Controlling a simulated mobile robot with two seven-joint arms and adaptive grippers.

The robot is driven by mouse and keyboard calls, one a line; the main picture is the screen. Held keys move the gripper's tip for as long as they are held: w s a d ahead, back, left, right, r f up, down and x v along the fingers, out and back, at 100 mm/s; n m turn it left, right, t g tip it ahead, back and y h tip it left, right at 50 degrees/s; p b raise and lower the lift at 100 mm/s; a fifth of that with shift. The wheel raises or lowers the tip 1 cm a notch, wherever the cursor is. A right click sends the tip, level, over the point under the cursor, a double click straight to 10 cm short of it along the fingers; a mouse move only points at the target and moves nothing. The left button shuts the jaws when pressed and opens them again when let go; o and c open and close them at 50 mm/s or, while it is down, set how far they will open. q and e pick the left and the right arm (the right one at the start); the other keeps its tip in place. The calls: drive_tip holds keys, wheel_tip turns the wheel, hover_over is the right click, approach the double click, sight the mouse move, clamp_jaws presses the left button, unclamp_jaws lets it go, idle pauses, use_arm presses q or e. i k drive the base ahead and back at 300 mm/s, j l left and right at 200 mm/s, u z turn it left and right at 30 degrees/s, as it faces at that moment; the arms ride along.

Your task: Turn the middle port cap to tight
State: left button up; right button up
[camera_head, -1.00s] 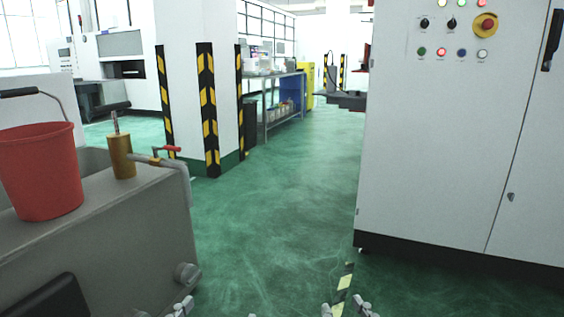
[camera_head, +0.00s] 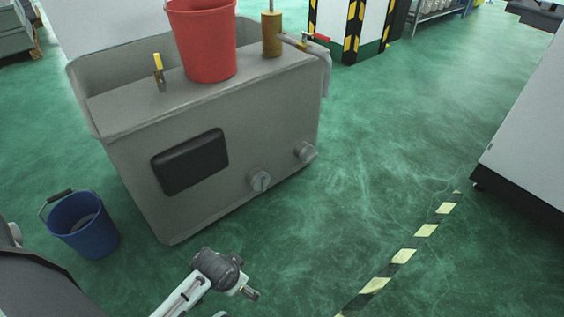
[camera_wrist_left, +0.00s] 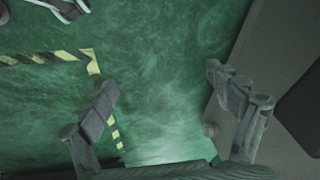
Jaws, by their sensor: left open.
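Two round grey caps stick out of the long side of a grey tank (camera_head: 130,112) in the head view. One cap (camera_head: 259,180) sits right of the dark panel, and another cap (camera_head: 305,151) is farther right. I cannot tell whether more caps are hidden. My left gripper (camera_wrist_left: 162,82) is open and empty in the left wrist view, its fingers apart above the floor. The tank's edge lies behind its right finger, with a pale round cap (camera_wrist_left: 209,130) low beside it. Metal parts at the top left of that view may be my right gripper (camera_wrist_left: 66,10), cut off.
A red bucket (camera_head: 204,45) and a brass cylinder (camera_head: 271,35) stand on the tank. A blue bucket (camera_head: 83,225) is on the floor at left. A striped floor tape (camera_head: 402,256) and a white cabinet (camera_head: 525,130) lie right. Green floor before the caps is clear.

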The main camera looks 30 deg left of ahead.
sight(261, 181)
drive_tip(key=i+l+u, duration=0.2)
drive_tip(key=u, duration=0.25)
drive_tip(key=i+l+u, duration=0.15)
drive_tip(key=l+u, duration=0.15)
drive_tip(key=u, duration=0.2)
